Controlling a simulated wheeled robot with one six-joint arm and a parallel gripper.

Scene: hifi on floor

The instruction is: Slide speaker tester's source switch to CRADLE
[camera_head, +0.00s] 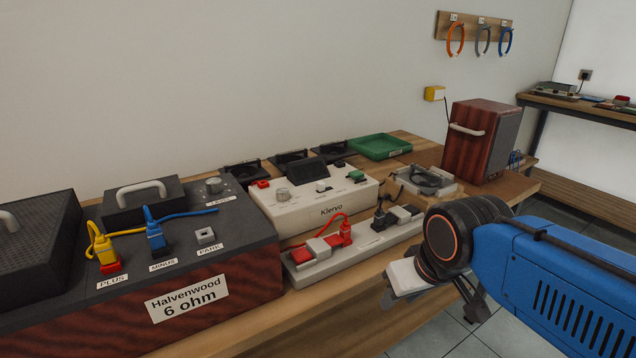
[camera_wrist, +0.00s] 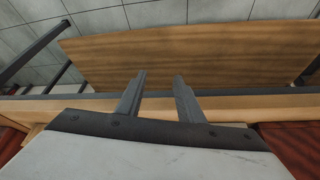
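The speaker tester, a white sloped box marked Kleryo (camera_head: 331,209), stands on the bench in the head view. Its top carries a dark screen (camera_head: 306,171), a knob (camera_head: 282,195), a red button (camera_head: 262,184), a small pale control (camera_head: 322,186) and a green part (camera_head: 356,176). The small labels are unreadable, so I cannot tell the source switch's position. My gripper (camera_wrist: 159,80) is open and empty in the wrist view, facing a wooden board and the floor. In the head view my arm is at the right, in front of the bench and apart from the tester.
A Halvenwood 6 ohm box (camera_head: 188,298) with yellow and blue plugs stands left of the tester. A pale strip with red and black plugs (camera_head: 352,255) lies in front. A grey cradle-like tray (camera_head: 425,182), green tray (camera_head: 380,146) and wooden speaker (camera_head: 484,140) are at the right.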

